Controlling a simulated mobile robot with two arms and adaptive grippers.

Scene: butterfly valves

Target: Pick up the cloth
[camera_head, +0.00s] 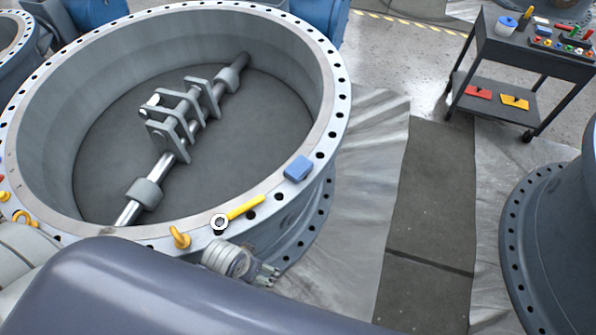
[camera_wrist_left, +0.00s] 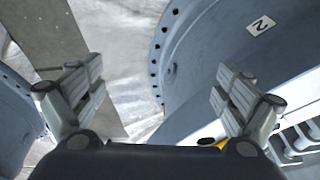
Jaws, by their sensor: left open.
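A small blue block-shaped piece, which looks like the folded cloth (camera_head: 298,168), lies on the flange rim of the large grey valve (camera_head: 330,108), on its right side. My left gripper (camera_head: 270,273) is below and to the left of it in the head view, outside the rim and apart from the cloth. In the left wrist view my left gripper (camera_wrist_left: 160,92) has its two fingers wide apart with nothing between them. The cloth does not show in that view. My right gripper is not in view.
A yellow-handled tool (camera_head: 245,208) with a white ring end and an orange eyebolt (camera_head: 180,237) are on the rim near my gripper. A dark tool cart (camera_head: 530,45) stands at the back right. Another valve (camera_head: 545,235) is at right. Floor between is clear.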

